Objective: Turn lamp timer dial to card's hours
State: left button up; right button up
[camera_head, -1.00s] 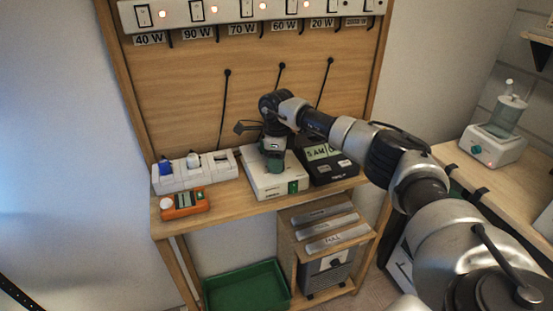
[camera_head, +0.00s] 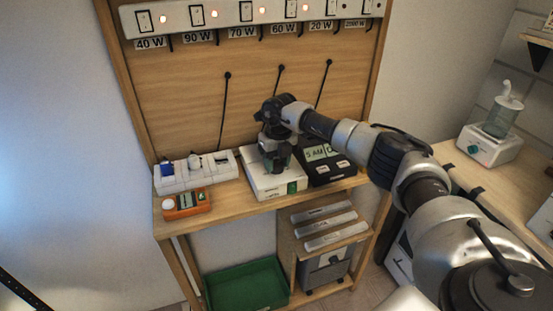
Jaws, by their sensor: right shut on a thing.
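A white box (camera_head: 263,186) with a small green patch at its front right stands on the wooden shelf; I take it for the lamp timer. My right gripper (camera_head: 277,163) points down onto the top of this box. It is shut on the timer dial, which the gripper itself hides, so its setting cannot be read. To the right, a black device (camera_head: 319,171) has a pale display (camera_head: 320,152) that seems to read "5 AM". No card with hours can be made out. My left gripper is out of view.
A white socket strip (camera_head: 205,171) with plugs and an orange meter (camera_head: 186,203) stand left of the box. Lit switches (camera_head: 240,14) with watt labels line the board above. A green tray (camera_head: 246,288) is below. My right arm crosses the right side.

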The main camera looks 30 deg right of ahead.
aim_at(279, 163)
jog(key=m+p, duration=0.1)
jog(key=m, duration=0.4)
jog(key=shift+r+m+p, duration=0.15)
jog(key=shift+m+p, duration=0.15)
jog(key=shift+t, duration=0.3)
jog(key=o, duration=0.9)
jog(key=r, duration=0.3)
jog(key=r+b, duration=0.1)
jog(key=r, duration=0.3)
jog(key=r+b, duration=0.1)
jog(key=r, duration=0.2)
jog(key=shift+s+d+r, duration=0.2)
jog(key=shift+d+r, duration=0.1)
jog(key=shift+r, duration=0.05)
jog(key=shift+f, duration=0.1)
